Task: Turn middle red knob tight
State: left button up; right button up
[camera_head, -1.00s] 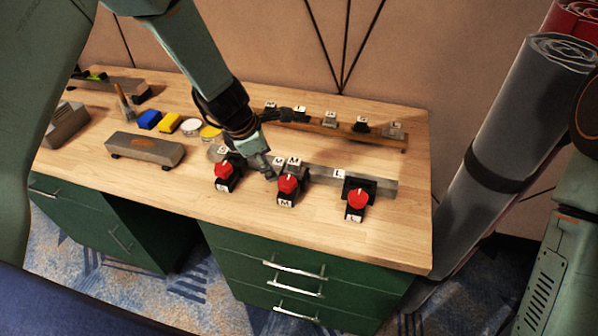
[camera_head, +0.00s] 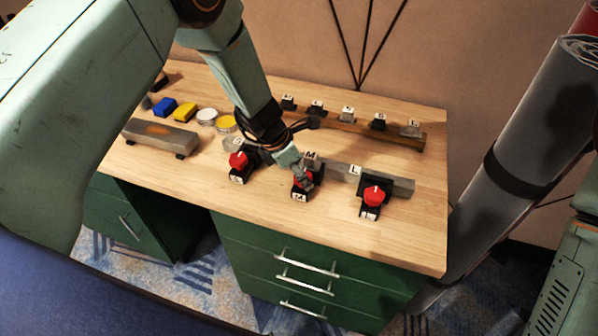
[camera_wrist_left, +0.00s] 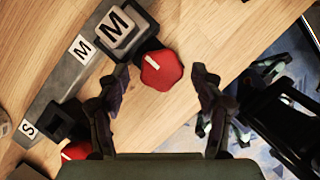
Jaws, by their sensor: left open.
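Three red knobs on black mounts stand along the bench front. The middle red knob (camera_head: 303,179), on the mount labelled M, is partly hidden by my left gripper (camera_head: 305,182) in the head view. In the left wrist view the middle knob (camera_wrist_left: 161,70) shows a white mark and lies ahead of and between the spread fingers of my left gripper (camera_wrist_left: 155,90). The gripper is open. I cannot tell whether a finger touches the knob. The left red knob (camera_head: 238,160) and the right red knob (camera_head: 374,195) stand to either side.
A grey metal bar (camera_head: 335,171) runs behind the knobs. A wooden rack (camera_head: 365,132) with several small labelled blocks is farther back. Bare bench lies in front.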

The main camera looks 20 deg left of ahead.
pick_arm(q)
jog(key=shift+w+d, duration=0.1)
jog(key=shift+d, duration=0.25)
jog(key=shift+f, duration=0.1)
jog(key=shift+c, duration=0.4)
jog(key=shift+a, duration=0.25)
jog(key=c, duration=0.4)
jog(key=shift+d, duration=0.1)
jog(key=c, duration=0.7)
